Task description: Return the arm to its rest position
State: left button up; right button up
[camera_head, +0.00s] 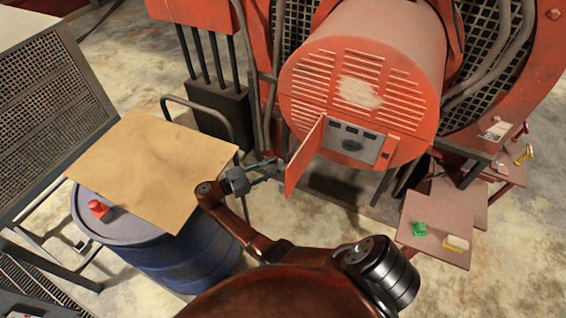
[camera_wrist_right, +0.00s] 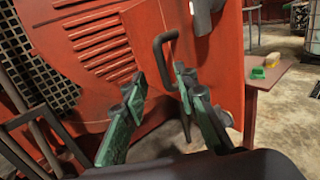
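My right arm comes up from the bottom of the head view, and its right gripper (camera_head: 270,166) is beside the open red door (camera_head: 304,160) of the round red engine housing (camera_head: 365,70). In the right wrist view the two green-padded fingers of the right gripper (camera_wrist_right: 157,84) are spread apart with nothing clamped between them. A dark door handle (camera_wrist_right: 160,48) shows just beyond and between the fingertips; I cannot tell whether they touch it. The door (camera_wrist_right: 218,65) also shows there. Behind the door is a grey panel (camera_head: 353,146). My left gripper is not in view.
A blue drum (camera_head: 180,258) with a tan board (camera_head: 150,165) and a red object (camera_head: 97,208) stands left of the arm. A grey mesh frame (camera_head: 55,95) is further left. A small shelf (camera_head: 435,247) at right holds a green block (camera_head: 419,229) and a yellow-white item (camera_head: 457,243).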

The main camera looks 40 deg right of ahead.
jog(key=shift+w+a, duration=0.1)
jog(key=shift+a, duration=0.55)
jog(key=s+d+f+t+y+b, duration=0.1)
jog(key=s+d+f+y+b, duration=0.1)
jog(key=f, duration=1.1)
jog(key=s+d+f+t+y+b, duration=0.1)
jog(key=s+f+t+y+b, duration=0.15)
jog(key=f, duration=1.05)
jog(key=s+d+f+y+b, duration=0.1)
jog(key=s+d+f+y, duration=0.1)
jog(key=f, duration=1.1)
jog(key=s+a+f+m+y+b, duration=0.1)
jog(key=s+f+y+b, duration=0.15)
jog(key=s+f, duration=0.6)
jog(key=s+a+f+m+y+b, duration=0.1)
jog(key=s+a+f+m+y, duration=0.15)
jog(key=s+f, duration=0.65)
jog(key=s+a+f+m+y+b, duration=0.2)
jog(key=s+f+m, duration=0.3)
jog(key=s+f, duration=0.5)
jog(key=s+a+f+m+y+b, duration=0.3)
jog(key=s+f+m, duration=0.3)
jog(key=s+f, duration=0.4)
jog(key=s+y, duration=0.1)
jog(key=s, duration=0.4)
jog(key=shift+t, duration=0.35)
